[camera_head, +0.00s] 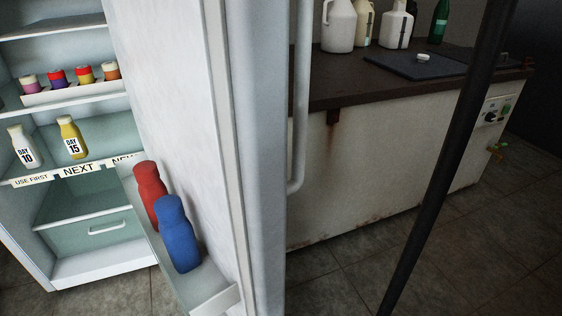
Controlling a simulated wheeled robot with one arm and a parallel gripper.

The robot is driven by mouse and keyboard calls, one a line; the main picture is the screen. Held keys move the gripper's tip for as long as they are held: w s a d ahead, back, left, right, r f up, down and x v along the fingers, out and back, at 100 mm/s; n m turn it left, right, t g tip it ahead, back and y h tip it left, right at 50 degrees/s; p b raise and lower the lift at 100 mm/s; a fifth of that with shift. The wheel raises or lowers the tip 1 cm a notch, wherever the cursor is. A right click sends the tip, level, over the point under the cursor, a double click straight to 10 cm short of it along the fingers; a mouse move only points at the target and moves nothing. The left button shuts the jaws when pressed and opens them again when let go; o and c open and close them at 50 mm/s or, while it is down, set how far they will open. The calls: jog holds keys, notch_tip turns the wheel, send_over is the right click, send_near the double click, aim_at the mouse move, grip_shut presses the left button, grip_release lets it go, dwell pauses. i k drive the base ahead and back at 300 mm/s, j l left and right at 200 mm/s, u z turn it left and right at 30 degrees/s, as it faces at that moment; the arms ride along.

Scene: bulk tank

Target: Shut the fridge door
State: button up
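The fridge (90,268) stands at the left with its inside in view. Its white door (170,90) is wide open and swung out toward me, edge on in the middle of the picture. A long vertical handle (299,120) runs down the door's outer side, at its right. The door's inner rack (205,292) holds a red bottle (150,192) and a blue bottle (178,235). My gripper is not in view.
Fridge shelves hold small jars (57,78), a white bottle (22,146) and a yellow bottle (71,138). A rusty white tank (390,160) with a dark top, bearing jugs (339,26), stands behind the door. A dark slanting pole (447,150) crosses the right. Tiled floor (345,280) shows between.

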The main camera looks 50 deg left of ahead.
aim_at(206, 82)
jog(key=i+j+u, duration=0.1)
jog(key=i+u, duration=0.15)
jog(key=u, duration=0.2)
jog(key=i+u, duration=0.3)
jog(key=u, duration=0.15)
jog(key=i+l+u, duration=0.1)
jog(key=i+u, duration=0.2)
jog(key=u, duration=0.15)
jog(key=i+l+u, duration=0.15)
jog(key=u, duration=0.3)
jog(key=i+l+u, duration=0.3)
jog(key=u, duration=0.55)
jog(key=i+u, duration=0.15)
jog(key=u, duration=0.6)
jog(key=i+l+u, duration=0.1)
jog(key=u, duration=0.3)
jog(key=k+l+z, duration=0.2)
jog(key=k+l, duration=0.55)
